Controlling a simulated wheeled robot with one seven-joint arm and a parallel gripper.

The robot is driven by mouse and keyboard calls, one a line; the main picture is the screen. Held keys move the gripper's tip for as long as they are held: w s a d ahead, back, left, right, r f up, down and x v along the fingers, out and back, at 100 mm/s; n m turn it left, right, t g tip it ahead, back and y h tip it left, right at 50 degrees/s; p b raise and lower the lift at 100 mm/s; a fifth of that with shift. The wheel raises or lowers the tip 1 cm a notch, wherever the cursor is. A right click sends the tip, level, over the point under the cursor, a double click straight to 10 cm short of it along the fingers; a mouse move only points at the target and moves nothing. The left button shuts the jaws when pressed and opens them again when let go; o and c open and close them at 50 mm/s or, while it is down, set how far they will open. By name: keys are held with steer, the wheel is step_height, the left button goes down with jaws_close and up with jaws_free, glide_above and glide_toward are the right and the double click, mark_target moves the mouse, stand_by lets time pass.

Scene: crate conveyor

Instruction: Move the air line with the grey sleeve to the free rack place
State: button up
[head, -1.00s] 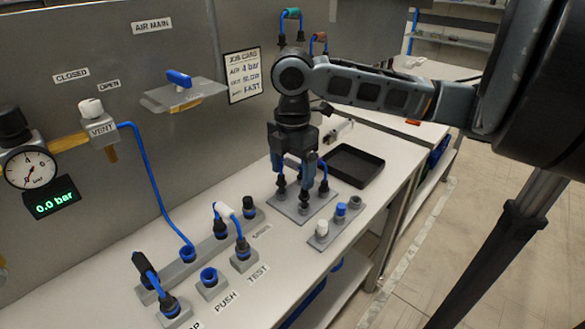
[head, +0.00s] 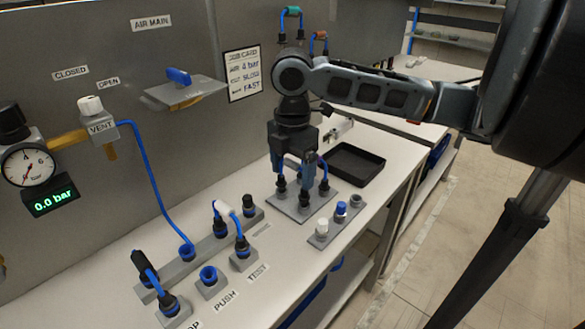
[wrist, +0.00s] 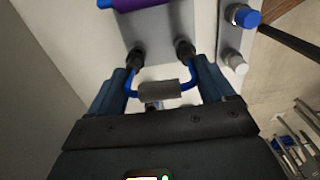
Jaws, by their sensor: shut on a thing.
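My gripper (wrist: 158,95) is shut on the air line with the grey sleeve (wrist: 160,90). The sleeve lies between the two fingers, and blue hose bends from both its ends to black plugs (wrist: 185,50). The plugs are at a grey rack plate (wrist: 152,30); I cannot tell whether they sit fully in it. A line with a purple sleeve (wrist: 140,4) lies at the plate's far side in the wrist view. In the head view my gripper (head: 292,170) points down over the same plate (head: 292,206) and hides most of the grey-sleeved line.
A strip with white and blue caps (head: 341,210) stands beside the plate. A black tray (head: 355,164) is behind right. A line with a white sleeve (head: 224,208) is plugged in at the left. Teal (head: 292,10) and brown (head: 319,35) sleeved lines hang at the back.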

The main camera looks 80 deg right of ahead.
steer(key=shift+f+b, duration=0.55)
steer(key=shift+f, duration=0.2)
stand_by(0.4)
stand_by(0.4)
steer(key=o, duration=0.8)
steer(key=shift+o, duration=0.2)
steer(key=shift+r, duration=0.15)
steer(key=shift+r+p, duration=2.35)
steer(key=shift+r, duration=0.55)
